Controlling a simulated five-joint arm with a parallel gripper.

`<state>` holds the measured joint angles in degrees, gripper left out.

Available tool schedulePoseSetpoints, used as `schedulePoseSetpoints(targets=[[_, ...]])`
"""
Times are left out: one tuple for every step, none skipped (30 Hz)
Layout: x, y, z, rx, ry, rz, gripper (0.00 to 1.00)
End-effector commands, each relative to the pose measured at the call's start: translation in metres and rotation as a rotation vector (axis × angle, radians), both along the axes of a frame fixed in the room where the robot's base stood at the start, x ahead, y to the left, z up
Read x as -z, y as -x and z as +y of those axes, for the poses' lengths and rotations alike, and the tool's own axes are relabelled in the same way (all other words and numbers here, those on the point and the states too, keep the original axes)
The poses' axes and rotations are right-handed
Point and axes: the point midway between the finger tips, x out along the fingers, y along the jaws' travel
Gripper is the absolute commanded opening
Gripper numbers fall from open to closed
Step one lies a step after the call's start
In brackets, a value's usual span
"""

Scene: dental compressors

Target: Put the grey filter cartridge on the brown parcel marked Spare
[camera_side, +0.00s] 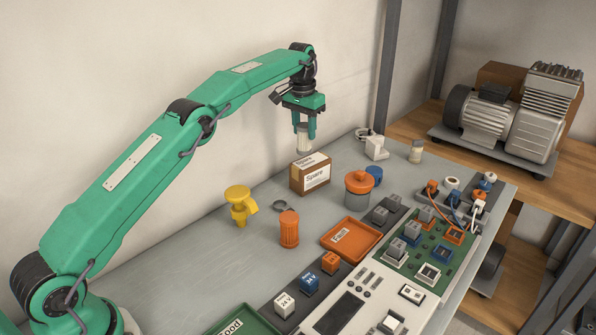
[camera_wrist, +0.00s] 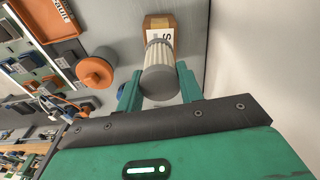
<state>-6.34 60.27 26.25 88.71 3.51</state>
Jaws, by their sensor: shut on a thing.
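The grey filter cartridge (camera_side: 304,138) is a pleated pale cylinder with grey end caps; it also shows in the wrist view (camera_wrist: 159,66). My gripper (camera_side: 304,130) is shut on it and holds it upright in the side view. The brown parcel (camera_side: 311,174) marked Spare stands on the grey bench just below the cartridge. The cartridge's lower end is close to the parcel's top; I cannot tell whether they touch. In the wrist view the parcel (camera_wrist: 158,22) lies behind the cartridge, which hides much of its label.
An orange-lidded jar (camera_side: 359,190) stands right of the parcel, with a blue cap beside it. A white plug block (camera_side: 376,148) is behind.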

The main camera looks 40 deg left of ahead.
Motion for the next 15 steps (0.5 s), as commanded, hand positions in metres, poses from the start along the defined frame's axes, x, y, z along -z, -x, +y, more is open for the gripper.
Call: schedulePoseSetpoints(targets=[[0.001,0.0,0.0,0.0,0.0,0.0,0.12],[0.002,0.0,0.0,0.0,0.0,0.0,0.12],[0.003,0.0,0.0,0.0,0.0,-0.001,0.12],[0.005,0.0,0.0,0.0,0.0,-0.001,0.12],[0.007,0.0,0.0,0.0,0.0,0.001,0.12],[0.01,0.0,0.0,0.0,0.0,0.001,0.12],[0.012,0.0,0.0,0.0,0.0,0.001,0.12],[0.015,0.0,0.0,0.0,0.0,0.002,0.12],[0.018,0.001,0.0,0.0,0.0,0.001,0.12],[0.021,0.001,0.0,0.0,0.0,0.001,0.12],[0.024,0.001,0.0,0.0,0.0,0.001,0.12],[0.029,0.001,0.0,0.0,0.0,0.001,0.12],[0.031,0.0,0.0,0.0,0.0,0.001,0.12],[0.033,0.0,0.0,0.0,0.0,0.0,0.12],[0.036,0.001,0.0,0.0,0.0,0.0,0.12]])
